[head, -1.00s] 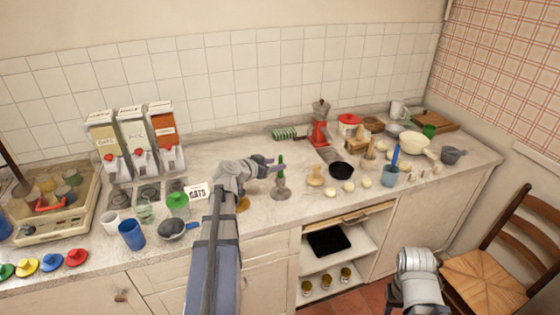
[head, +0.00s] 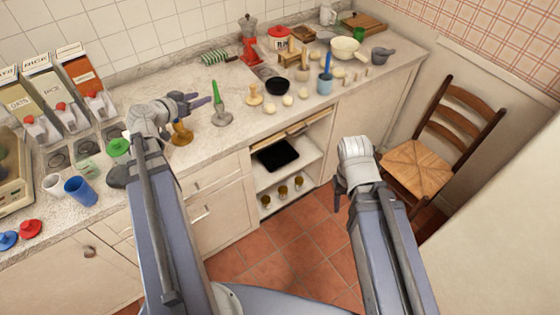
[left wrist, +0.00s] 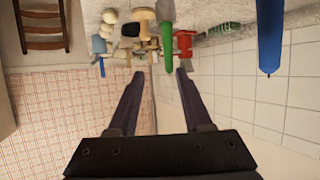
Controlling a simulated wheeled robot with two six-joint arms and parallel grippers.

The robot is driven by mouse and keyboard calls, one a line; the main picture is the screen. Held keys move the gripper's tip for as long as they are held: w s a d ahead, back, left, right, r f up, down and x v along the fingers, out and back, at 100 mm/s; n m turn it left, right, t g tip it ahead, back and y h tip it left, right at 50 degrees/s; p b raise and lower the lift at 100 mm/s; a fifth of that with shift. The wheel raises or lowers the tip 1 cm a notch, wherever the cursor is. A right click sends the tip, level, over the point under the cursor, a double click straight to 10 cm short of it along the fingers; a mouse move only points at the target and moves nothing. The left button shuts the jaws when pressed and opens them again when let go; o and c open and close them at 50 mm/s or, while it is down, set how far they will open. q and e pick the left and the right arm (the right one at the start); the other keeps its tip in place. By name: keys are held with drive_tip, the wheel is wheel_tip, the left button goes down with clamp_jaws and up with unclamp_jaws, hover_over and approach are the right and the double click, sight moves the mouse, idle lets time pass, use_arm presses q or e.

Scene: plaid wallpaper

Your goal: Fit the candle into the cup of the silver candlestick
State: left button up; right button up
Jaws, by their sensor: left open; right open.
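The green candle (head: 216,93) stands upright in the silver candlestick (head: 221,118) on the counter. In the left wrist view, which is upside down, the green candle (left wrist: 167,28) shows beyond and between the fingertips, apart from them. My left gripper (head: 204,101) is open and empty, just left of the candle. A brass holder (head: 181,134) stands below my left gripper; its upper part is hidden. A pointed blue stick (left wrist: 269,38), likely another candle, shows close in the left wrist view. My right gripper (head: 341,194) hangs in front of the counter, away from the candlestick, its fingers mostly hidden.
A black bowl (head: 277,86), a blue cup (head: 325,85) with a blue stick, and several small wooden pieces stand to the right. Food dispensers (head: 83,85) and a blue tumbler (head: 80,191) are to the left. A chair (head: 418,165) is at right.

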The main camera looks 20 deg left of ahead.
use_arm(q)
drive_tip(key=s+d+f+m+g+h, duration=0.15)
drive_tip(key=d+f+g, duration=0.3)
drive_tip(key=d, duration=0.85)
drive_tip(key=s+d+f+m+g+h, duration=0.15)
drive_tip(key=d+f+g, duration=0.3)
drive_tip(key=d, duration=0.85)
drive_tip(key=s+d+f+g+y, duration=0.2)
drive_tip(key=s+d+y, duration=0.1)
drive_tip(key=s+d, duration=0.2)
drive_tip(key=s+d+f+n+g+y, duration=0.1)
drive_tip(key=s+d+f+g+y, duration=0.1)
drive_tip(key=s+d, duration=0.4)
drive_tip(key=shift+s+d+y, duration=0.25)
drive_tip(key=shift+s+y, duration=0.55)
drive_tip(key=shift+s, duration=0.6)
